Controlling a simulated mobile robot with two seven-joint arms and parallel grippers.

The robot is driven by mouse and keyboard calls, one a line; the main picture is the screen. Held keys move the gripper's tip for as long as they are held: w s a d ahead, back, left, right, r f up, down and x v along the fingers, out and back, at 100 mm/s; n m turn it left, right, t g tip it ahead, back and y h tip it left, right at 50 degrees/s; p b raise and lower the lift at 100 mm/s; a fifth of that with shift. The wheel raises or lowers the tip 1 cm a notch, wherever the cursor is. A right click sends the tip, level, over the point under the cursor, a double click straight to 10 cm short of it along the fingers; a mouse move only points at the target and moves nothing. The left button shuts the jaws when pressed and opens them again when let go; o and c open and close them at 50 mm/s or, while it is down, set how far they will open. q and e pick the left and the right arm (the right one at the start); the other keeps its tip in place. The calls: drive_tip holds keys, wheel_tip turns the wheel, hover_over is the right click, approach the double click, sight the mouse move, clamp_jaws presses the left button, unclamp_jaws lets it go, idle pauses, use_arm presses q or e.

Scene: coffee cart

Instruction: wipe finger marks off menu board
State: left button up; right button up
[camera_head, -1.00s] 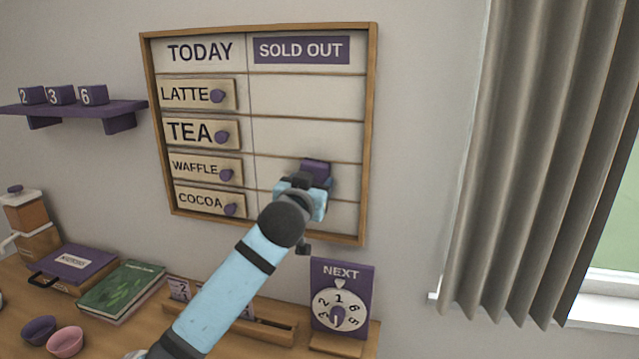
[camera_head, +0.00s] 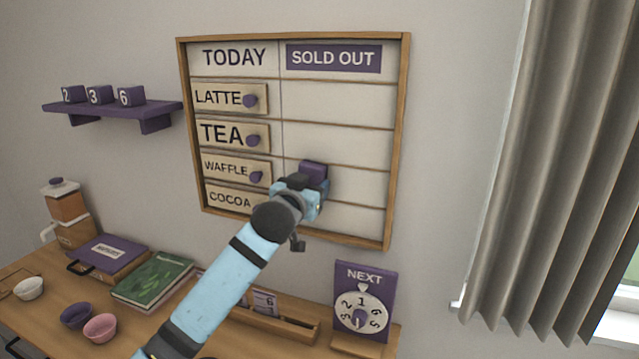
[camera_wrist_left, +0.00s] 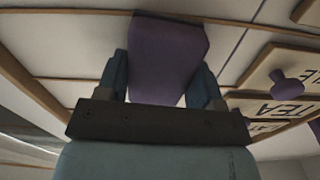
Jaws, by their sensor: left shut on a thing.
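The menu board (camera_head: 345,112) hangs on the wall in a wooden frame, with a TODAY column on the left and a SOLD OUT column on the right. My left gripper (camera_head: 308,186) is in front of the lower SOLD OUT column, near its left side. It is shut on a purple block-shaped eraser (camera_head: 313,169), which also shows between the fingers in the left wrist view (camera_wrist_left: 166,55). The eraser appears at or very near the board; contact is hard to tell. I cannot make out finger marks. My right gripper is not in view.
Menu plates with purple knobs, such as the TEA plate (camera_head: 222,134), fill the TODAY column. Below stand a NEXT dial (camera_head: 364,303), a green book (camera_head: 152,279) and bowls (camera_head: 100,328). A purple shelf (camera_head: 110,108) is left; a curtain (camera_head: 545,170) is right.

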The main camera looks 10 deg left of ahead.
use_arm(q)
drive_tip(key=shift+w+a, duration=0.1)
drive_tip(key=shift+a, duration=0.3)
drive_tip(key=s+a+p, duration=0.1)
drive_tip(key=s+p, duration=0.1)
drive_tip(key=s, duration=0.4)
idle(0.3)
